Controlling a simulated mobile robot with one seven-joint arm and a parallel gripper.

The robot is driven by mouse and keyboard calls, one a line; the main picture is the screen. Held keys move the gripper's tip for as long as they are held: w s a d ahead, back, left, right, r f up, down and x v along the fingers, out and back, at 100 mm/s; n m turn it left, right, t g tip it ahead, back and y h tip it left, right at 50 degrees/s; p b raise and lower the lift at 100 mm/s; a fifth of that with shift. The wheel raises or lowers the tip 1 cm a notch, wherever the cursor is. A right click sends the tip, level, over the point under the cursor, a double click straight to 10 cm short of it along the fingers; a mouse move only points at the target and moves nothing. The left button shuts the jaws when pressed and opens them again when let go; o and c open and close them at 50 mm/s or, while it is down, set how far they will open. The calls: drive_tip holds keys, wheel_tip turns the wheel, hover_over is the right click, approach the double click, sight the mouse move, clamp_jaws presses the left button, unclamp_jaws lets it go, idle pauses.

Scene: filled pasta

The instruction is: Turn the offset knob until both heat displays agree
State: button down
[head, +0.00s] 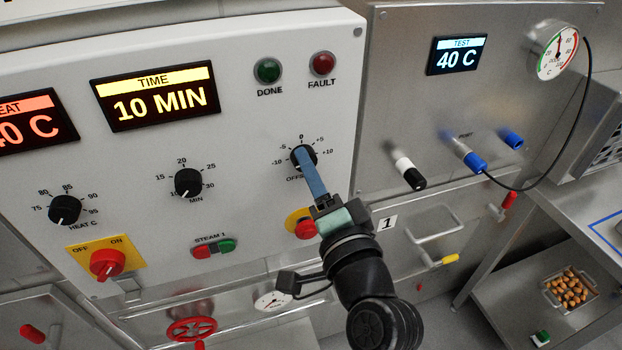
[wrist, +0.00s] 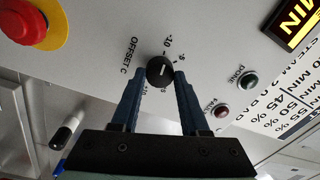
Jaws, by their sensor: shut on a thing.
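The black offset knob (head: 300,155) sits on the white panel below the done and fault lamps, with a scale from -10 to +10. My gripper (head: 305,162) reaches up to it. In the wrist view the blue fingers of my gripper (wrist: 160,78) stand on either side of the knob (wrist: 160,68), shut on it. A white pointer line shows on the knob; its exact reading is hard to tell. The red heat display (head: 38,125), cut by the left edge, appears to read 40 C. The test display (head: 458,55) on the steel panel reads 40 C.
A red emergency button (wrist: 25,22) on yellow lies close to the knob. The time display (head: 155,97) reads 10 MIN. The heat knob (head: 65,209) and minute knob (head: 188,182) sit left. A probe with a blue handle (head: 470,158) and black cable is at right.

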drive_tip(key=shift+n, duration=0.3)
drive_tip(key=shift+c, duration=2)
unclamp_jaws()
drive_tip(key=b+v, duration=0.3)
drive_tip(key=v, duration=1)
